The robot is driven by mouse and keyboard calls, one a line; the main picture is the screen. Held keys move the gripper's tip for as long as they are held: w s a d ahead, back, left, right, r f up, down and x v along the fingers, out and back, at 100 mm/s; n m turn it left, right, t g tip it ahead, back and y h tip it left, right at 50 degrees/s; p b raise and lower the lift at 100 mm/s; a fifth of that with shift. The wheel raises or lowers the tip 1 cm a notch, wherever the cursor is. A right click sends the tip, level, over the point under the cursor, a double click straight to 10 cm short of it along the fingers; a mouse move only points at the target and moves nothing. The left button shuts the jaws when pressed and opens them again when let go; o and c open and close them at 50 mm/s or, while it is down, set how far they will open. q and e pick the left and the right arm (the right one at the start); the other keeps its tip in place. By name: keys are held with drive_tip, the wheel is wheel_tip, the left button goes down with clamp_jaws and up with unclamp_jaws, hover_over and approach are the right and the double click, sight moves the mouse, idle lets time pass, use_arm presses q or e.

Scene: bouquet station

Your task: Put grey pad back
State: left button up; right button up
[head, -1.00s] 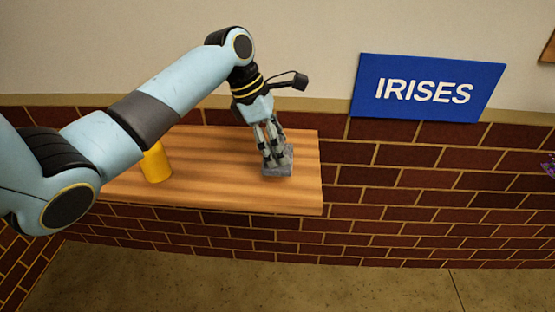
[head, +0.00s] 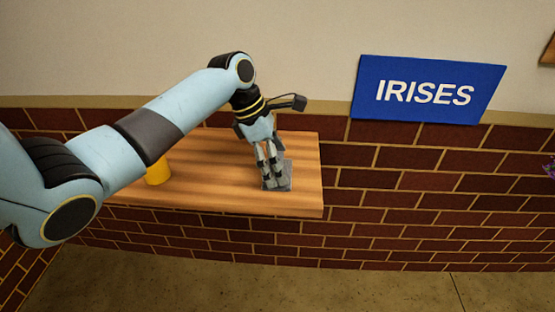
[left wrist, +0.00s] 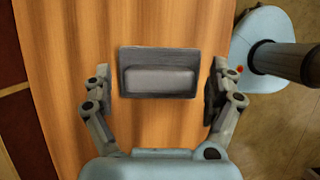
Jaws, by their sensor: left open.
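The grey pad (head: 285,173) lies on the wooden shelf (head: 215,185) near its right end. In the left wrist view the grey pad (left wrist: 158,55) shows whole, a dark flat block with a paler raised bar (left wrist: 158,82) along its near side. My left gripper (head: 272,187) is at the pad in the head view, its fingers partly covering it. In the left wrist view my left gripper (left wrist: 158,92) is open, with one finger on each side of the pad and a visible gap at both sides. My right gripper is not in view.
A yellow cylinder (head: 158,172) stands on the shelf to the left, partly hidden behind my left arm. A blue IRISES sign (head: 428,90) is on the wall to the right. The shelf between cylinder and pad is clear.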

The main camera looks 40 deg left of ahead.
use_arm(q)
drive_tip(key=p+v, duration=0.2)
drive_tip(key=v, duration=1)
drive_tip(key=shift+s, duration=0.15)
